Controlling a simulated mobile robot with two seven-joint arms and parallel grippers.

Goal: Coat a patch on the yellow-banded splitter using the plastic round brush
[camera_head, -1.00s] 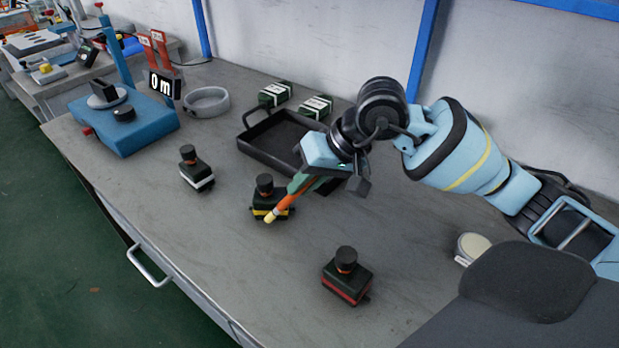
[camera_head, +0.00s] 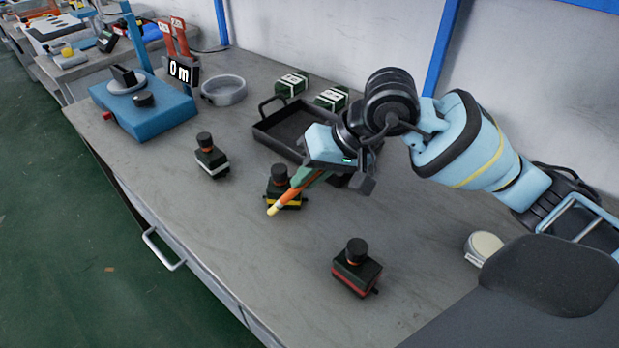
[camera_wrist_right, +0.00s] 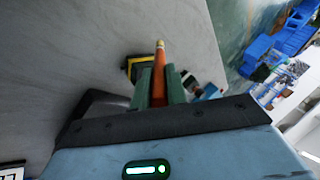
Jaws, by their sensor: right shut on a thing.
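The yellow-banded splitter (camera_head: 279,176), a dark block with a black round cap, stands on the bench; it shows partly in the right wrist view (camera_wrist_right: 130,67). My right gripper (camera_head: 316,172) is shut on the round brush (camera_head: 283,204), which has an orange handle and a pale yellow end. The brush slants down to the left, its pale end in front of the splitter's lower left. I cannot tell whether it touches. In the right wrist view the brush (camera_wrist_right: 159,75) lies between the green fingers (camera_wrist_right: 158,88). My left gripper is not in view.
A white-banded splitter (camera_head: 211,158) and a red-banded splitter (camera_head: 355,272) stand left and front right. A black tray (camera_head: 270,142), a grey ring (camera_head: 223,91), a blue device (camera_head: 160,118) and a round pale-topped tub (camera_head: 484,246) are around. The bench front is clear.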

